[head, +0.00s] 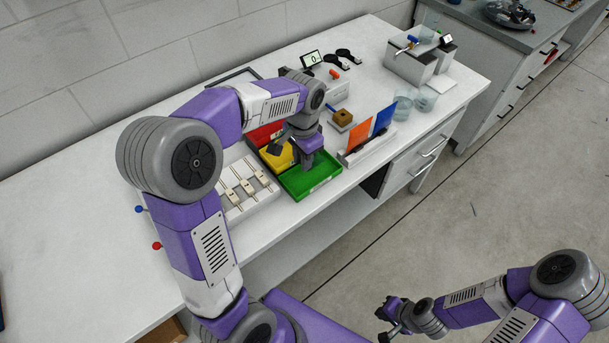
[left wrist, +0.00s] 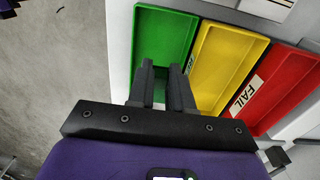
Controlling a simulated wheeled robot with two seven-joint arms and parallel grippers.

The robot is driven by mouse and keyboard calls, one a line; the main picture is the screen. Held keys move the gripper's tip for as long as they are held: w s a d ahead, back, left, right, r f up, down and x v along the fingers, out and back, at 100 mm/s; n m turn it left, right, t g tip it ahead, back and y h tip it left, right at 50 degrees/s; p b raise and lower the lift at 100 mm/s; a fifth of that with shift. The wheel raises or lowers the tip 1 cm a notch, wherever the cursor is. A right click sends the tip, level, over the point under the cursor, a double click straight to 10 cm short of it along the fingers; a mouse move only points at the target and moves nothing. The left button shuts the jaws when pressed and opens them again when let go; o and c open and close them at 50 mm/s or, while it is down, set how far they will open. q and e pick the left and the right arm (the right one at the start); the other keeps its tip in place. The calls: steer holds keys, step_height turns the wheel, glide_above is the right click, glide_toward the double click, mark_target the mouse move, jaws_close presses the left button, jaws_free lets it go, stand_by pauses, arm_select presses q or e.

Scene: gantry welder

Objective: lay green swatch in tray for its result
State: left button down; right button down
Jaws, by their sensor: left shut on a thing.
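A green tray (head: 310,183) lies at the table's front edge, beside a yellow tray (head: 277,158) and a red tray (head: 264,134). My left gripper (head: 308,165) is over the green tray, fingers pointing down, shut on a thin thing. In the left wrist view its fingers (left wrist: 165,85) stand over the green tray (left wrist: 158,40), with the yellow tray (left wrist: 222,65) and red tray (left wrist: 287,85) to the right. The held swatch blends with the green tray and its outline is hard to see. My right gripper (head: 386,322) is away from the table; its jaws are unclear.
A rack (head: 368,149) with an orange swatch (head: 359,136) and a blue swatch (head: 384,118) stands right of the green tray. A white holder with several small pieces (head: 243,187) lies to the left. Clear cups (head: 425,99) stand further right.

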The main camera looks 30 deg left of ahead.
mark_target(303, 181)
arm_select(q)
step_height(303, 181, down, 6)
steer(key=shift+r+b, duration=0.15)
steer(key=shift+b, duration=0.75)
steer(key=shift+f+b, duration=0.35)
steer(key=shift+f, duration=0.3)
steer(key=c, duration=1)
jaws_free()
steer(key=shift+c, duration=0.2)
steer(key=shift+r, duration=0.15)
step_height(303, 181, up, 13)
steer(key=p, duration=0.4)
steer(key=shift+p, duration=0.4)
